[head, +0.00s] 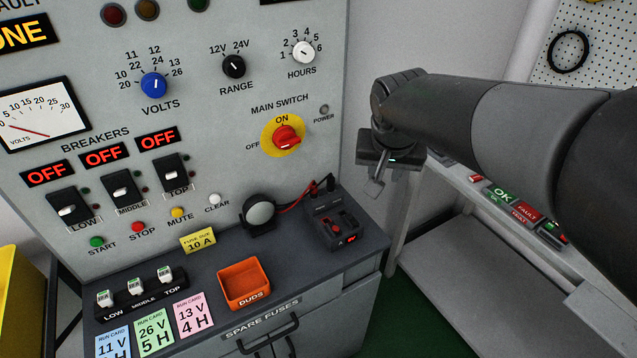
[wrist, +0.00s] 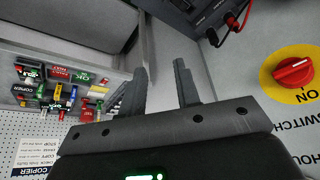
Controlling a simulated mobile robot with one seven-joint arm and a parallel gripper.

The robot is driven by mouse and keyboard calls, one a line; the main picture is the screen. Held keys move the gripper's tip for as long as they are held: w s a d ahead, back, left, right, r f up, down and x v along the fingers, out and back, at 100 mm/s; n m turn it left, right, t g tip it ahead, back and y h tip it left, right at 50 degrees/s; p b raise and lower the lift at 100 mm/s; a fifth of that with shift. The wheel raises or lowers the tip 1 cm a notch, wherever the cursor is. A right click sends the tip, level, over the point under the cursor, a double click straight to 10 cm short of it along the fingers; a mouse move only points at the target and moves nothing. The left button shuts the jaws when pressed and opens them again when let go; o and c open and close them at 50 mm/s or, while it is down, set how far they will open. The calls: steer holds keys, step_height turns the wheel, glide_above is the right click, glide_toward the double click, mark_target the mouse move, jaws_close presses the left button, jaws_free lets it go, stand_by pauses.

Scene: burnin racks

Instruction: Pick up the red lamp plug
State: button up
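The red lamp plug (wrist: 232,22) shows at the top of the wrist view, at the edge of a dark test box, with a red lead on it. A black plug (wrist: 212,38) sits beside it. In the head view the red lead runs from the round lamp (head: 260,213) to the back of the dark box (head: 342,241); the red plug is too small to make out there. My gripper (head: 375,188) hangs above and right of the box, apart from it. In the wrist view its two fingers (wrist: 162,85) are spread with nothing between them.
The grey panel with the main switch (head: 286,136) rises behind the bench. An orange duds bin (head: 244,284), fuses and run cards lie left of the box. A shelf with a fault tray (head: 528,212) stands at the right.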

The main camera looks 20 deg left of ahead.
glide_toward(314, 185)
steer(key=shift+n, duration=0.4)
steer(key=x, duration=0.4)
steer(key=shift+w+d+f, duration=0.1)
steer(key=shift+w+f, duration=0.05)
steer(key=shift+x, duration=3.1)
steer(key=c, duration=0.6)
steer(key=shift+o, duration=0.2)
